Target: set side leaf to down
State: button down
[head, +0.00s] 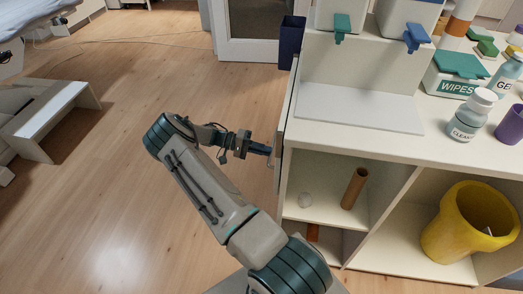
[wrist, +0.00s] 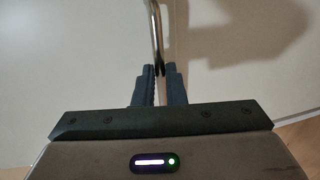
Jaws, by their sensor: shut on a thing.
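The side leaf (head: 285,115) is a pale panel seen nearly edge-on at the left end of the white cabinet. It hangs close to upright beside the cabinet's side, its top edge near the countertop's level. In the wrist view the leaf (wrist: 85,60) fills the background as a flat pale surface. A thin metal handle (wrist: 157,35) stands out from it and runs down between my fingers. My gripper (wrist: 158,85) is shut on this handle; it also shows in the head view (head: 268,150) at the leaf's outer face.
The countertop (head: 400,150) carries dispensers, a wipes box (head: 456,75) and a bottle (head: 472,115). Open shelves below hold a brown tube (head: 354,188) and a yellow bin (head: 470,225). A dark blue bin (head: 290,40) stands behind the leaf.

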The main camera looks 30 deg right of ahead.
jog(key=c, duration=1.6)
grip_release()
jog(key=shift+s+d+f, duration=0.15)
jog(key=shift+s+d, duration=0.05)
jog(key=shift+s, duration=0.1)
jog(key=shift+o, duration=0.6)
jog(key=shift+d, duration=0.15)
jog(key=b+v, duration=0.1)
jog(key=v, duration=1.3)
jog(key=s+a+r+n+t+y+p, duration=0.25)
jog(key=s+r+y+p, duration=0.2)
jog(key=r, duration=0.95)
jog(key=s+a+r+n+t+y+p, duration=0.15)
jog(key=s+r+t+y+p, duration=0.3)
jog(key=r, duration=0.85)
jog(key=s+a+r+n+t+y+p, duration=0.1)
jog(key=s+a+r+n+t+p, duration=0.1)
jog(key=s+r, duration=0.5)
jog(key=s+a+r+n+t+y+p, duration=0.1)
jog(key=s+a+r+n+t+p, duration=0.1)
jog(key=s+a+r+t+p, duration=0.3)
jog(key=s+a+r+p, duration=0.1)
jog(key=s+a, duration=0.3)
jog(key=s, duration=0.4)
jog(key=shift+a+r+n, duration=0.2)
jog(key=shift+r+n, duration=0.2)
jog(key=shift+r, duration=0.35)
